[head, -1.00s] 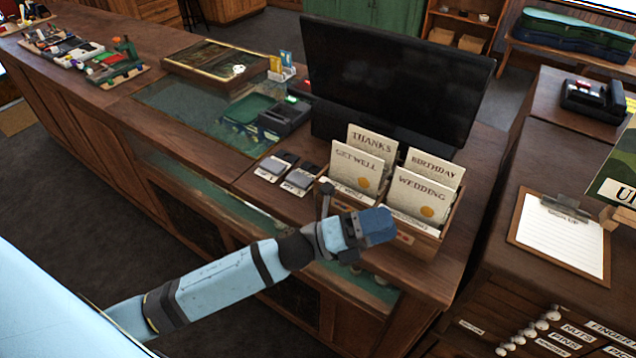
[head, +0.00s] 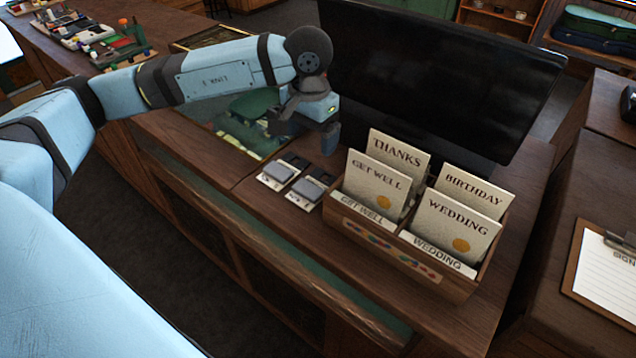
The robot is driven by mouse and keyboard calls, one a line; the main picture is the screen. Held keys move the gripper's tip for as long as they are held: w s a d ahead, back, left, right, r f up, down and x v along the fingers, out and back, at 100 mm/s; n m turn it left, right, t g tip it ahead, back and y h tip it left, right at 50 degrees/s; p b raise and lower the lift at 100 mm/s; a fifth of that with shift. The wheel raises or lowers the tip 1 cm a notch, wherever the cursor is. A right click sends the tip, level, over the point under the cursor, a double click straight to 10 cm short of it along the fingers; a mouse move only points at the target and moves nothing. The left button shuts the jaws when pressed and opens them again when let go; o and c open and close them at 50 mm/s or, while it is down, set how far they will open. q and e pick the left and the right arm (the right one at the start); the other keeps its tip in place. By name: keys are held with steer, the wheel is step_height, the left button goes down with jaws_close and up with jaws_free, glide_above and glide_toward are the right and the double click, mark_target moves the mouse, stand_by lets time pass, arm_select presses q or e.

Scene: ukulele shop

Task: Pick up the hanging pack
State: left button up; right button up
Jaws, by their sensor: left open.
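Two small flat packs with grey contents and white card edges lie side by side on the wooden counter, a left one (head: 279,172) and a right one (head: 309,188). I cannot tell from this view whether either is the hanging pack; no pack is seen hanging. My left gripper (head: 306,134) is open, pointing down above the counter just behind the two packs, apart from them. Nothing shows between its fingers. My right gripper is not in view.
A wooden card box (head: 388,252) with several greeting cards stands right of the packs. A large dark monitor (head: 430,75) rises behind them. A clipboard (head: 606,270) lies on the right counter. The counter's front edge is clear.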

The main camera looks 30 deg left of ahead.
arm_select(q)
steer(key=f, duration=0.2)
glide_above(311, 186)
steer(key=f, duration=0.4)
steer(key=shift+a+p, duration=0.25)
steer(key=shift+p, duration=0.1)
steer(key=shift+w+f, duration=0.25)
steer(key=shift+f, duration=0.85)
steer(key=shift+d+f, duration=0.1)
steer(key=shift+f, duration=0.1)
steer(key=f, duration=0.2)
steer(key=f+p, duration=0.1)
steer(key=f, duration=0.1)
steer(key=shift+s+d+f, duration=0.1)
steer(key=shift+s+f, duration=0.1)
steer(key=shift+f, duration=0.15)
steer(key=c, duration=0.7)
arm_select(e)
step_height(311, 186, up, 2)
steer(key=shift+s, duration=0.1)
